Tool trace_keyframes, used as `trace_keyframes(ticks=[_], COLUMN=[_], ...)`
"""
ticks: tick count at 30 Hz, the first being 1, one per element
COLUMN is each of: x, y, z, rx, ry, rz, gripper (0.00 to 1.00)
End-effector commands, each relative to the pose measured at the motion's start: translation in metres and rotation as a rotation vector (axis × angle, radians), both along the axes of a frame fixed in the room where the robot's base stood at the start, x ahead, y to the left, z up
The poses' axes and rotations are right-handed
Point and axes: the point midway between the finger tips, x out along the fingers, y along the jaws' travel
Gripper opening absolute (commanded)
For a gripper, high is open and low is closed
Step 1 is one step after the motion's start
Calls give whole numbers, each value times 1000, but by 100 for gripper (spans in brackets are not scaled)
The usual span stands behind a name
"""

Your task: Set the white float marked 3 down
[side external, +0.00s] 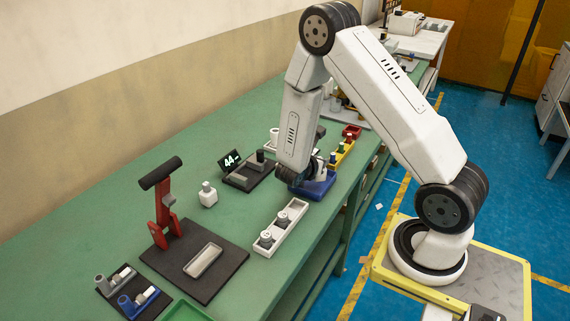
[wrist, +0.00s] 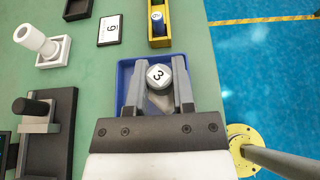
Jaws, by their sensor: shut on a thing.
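The white float marked 3 (wrist: 158,75) sits between the two fingers of my gripper (wrist: 160,80), which is shut on it. Its numbered top faces the wrist camera. A blue tray (wrist: 124,72) lies under and around the float in the wrist view. In the side view my gripper (side external: 312,170) is low over the blue tray (side external: 318,190), and the float is hidden there. Whether the float touches the tray floor cannot be told.
A yellow tray (wrist: 160,41) holding a blue-topped part lies just beyond. A card with a digit (wrist: 110,30), a white part in a square holder (wrist: 35,40) and a dark fixture (wrist: 62,110) are to the left. A white tray (side external: 283,230) holds two round parts.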

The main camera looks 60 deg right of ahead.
Motion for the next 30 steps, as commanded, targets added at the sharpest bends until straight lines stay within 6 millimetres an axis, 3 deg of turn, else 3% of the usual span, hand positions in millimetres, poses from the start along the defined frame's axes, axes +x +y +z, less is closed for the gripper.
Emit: trace_keyframes(ticks=[11, 26, 27, 29, 30], x=[0, 0, 0, 0, 0], y=[0, 0, 0, 0, 0], z=[-29, -35, -34, -34, -34], rx=[1, 0, 0, 0, 0], ry=[1, 0, -1, -1, -1], rz=[-1, 0, 0, 0, 0], gripper=[0, 0, 43, 62, 66])
